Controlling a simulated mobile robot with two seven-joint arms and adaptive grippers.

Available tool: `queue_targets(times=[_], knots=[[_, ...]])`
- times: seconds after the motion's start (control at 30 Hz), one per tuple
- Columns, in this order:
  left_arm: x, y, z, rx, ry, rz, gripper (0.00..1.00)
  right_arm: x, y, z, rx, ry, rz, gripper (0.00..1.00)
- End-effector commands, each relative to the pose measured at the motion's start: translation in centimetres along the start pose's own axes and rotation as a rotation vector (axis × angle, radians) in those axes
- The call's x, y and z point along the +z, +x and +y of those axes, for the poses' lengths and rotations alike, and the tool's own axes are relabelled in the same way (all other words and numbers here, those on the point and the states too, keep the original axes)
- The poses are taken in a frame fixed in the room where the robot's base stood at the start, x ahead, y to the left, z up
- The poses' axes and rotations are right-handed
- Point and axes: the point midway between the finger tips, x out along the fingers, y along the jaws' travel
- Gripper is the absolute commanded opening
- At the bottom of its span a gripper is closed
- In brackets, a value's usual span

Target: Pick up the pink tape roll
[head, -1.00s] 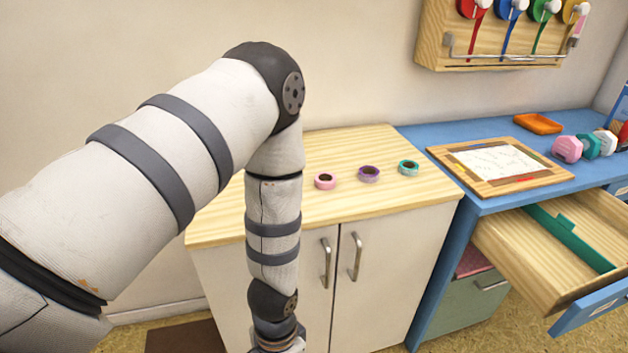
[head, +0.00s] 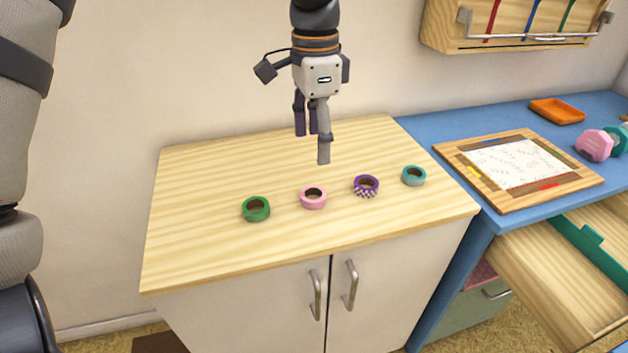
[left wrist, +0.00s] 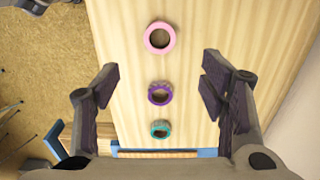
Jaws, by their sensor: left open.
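The pink tape roll (head: 313,204) lies flat on the light wooden top, between a green roll and a purple patterned roll in the head view. My left gripper (head: 312,146) hangs fingers down above the top, higher than the rolls. It is open and empty and touches nothing. In the left wrist view the pink roll (left wrist: 159,51) is at the top, beyond the spread fingers of the left gripper (left wrist: 162,84). My right gripper is not in view.
The green roll (head: 256,215), purple roll (head: 365,192) and teal roll (head: 413,180) share the row with the pink one. The wooden cabinet top (head: 200,180) is otherwise clear. A blue desk (head: 480,130) with a framed board (head: 462,178) and an open drawer (head: 560,270) stands to the right.

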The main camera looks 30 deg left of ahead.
Motion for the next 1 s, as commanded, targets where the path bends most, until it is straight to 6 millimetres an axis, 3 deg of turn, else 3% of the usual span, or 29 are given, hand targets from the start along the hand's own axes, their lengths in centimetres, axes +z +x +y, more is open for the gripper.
queue_targets(times=[0.13, 0.37, 0.5, 0.63, 0.83, 0.87, 1.0], knots=[[0.1, 3.8, 0.1, 0.008, -0.001, -0.008, 0.65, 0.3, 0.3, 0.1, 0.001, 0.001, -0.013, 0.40], [0.0, 7.2, -0.1, 0.006, -0.001, -0.007, 0.65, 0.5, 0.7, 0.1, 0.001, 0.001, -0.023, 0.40], [-0.3, 10.1, -0.7, 0.008, -0.001, -0.008, 0.65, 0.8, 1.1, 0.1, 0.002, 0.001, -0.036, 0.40], [-0.3, 11.4, -0.7, 0.004, -0.001, -0.004, 0.65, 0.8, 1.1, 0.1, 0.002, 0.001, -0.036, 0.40], [-0.3, 11.4, -0.7, 0.002, -0.001, -0.002, 0.65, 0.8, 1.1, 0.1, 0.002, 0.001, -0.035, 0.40], [-0.3, 11.4, -0.7, 0.002, -0.001, -0.002, 0.63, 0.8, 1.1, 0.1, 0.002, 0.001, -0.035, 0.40], [-0.3, 11.4, -0.7, 0.002, -0.001, -0.002, 0.31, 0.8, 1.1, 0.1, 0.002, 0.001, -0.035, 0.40]])
